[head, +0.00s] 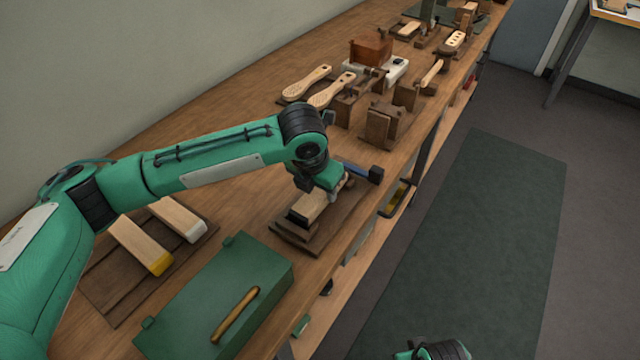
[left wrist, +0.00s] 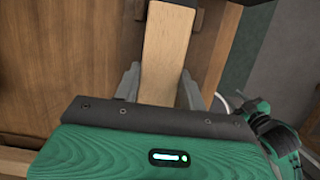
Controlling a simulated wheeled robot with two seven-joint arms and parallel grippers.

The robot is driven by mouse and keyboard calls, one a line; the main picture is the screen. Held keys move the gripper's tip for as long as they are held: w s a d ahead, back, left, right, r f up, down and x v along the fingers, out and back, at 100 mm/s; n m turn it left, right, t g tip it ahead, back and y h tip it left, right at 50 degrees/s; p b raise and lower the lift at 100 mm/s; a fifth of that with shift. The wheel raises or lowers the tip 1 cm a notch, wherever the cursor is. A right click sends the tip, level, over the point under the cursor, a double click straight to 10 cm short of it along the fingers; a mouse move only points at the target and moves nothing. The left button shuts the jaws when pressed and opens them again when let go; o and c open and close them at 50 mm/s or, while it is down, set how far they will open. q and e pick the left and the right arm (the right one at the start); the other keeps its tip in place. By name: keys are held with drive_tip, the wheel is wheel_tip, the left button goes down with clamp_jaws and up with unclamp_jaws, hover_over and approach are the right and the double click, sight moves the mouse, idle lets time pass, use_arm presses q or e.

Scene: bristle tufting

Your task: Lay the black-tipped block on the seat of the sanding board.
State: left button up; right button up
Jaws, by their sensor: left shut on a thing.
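The black-tipped block (head: 314,204) is pale wood with a dark end pointing toward the lower left in the head view. My left gripper (head: 328,188) is shut on it.
A yellow-tipped block (head: 140,244) and a white-tipped block (head: 178,218) lie on a dark rack (head: 104,287) at left. A green box (head: 200,300) with a brass handle stands near the board. Paddle brushes (head: 308,82) and wooden fixtures (head: 383,125) stand farther along the bench.

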use_arm(q)
drive_tip(key=shift+f, duration=0.3)
idle(0.6)
drive_tip(key=o, duration=1.2)
drive_tip(key=shift+c, duration=0.2)
drive_tip(key=shift+o, duration=0.4)
drive_tip(key=shift+f, duration=0.1)
drive_tip(key=o, duration=0.3)
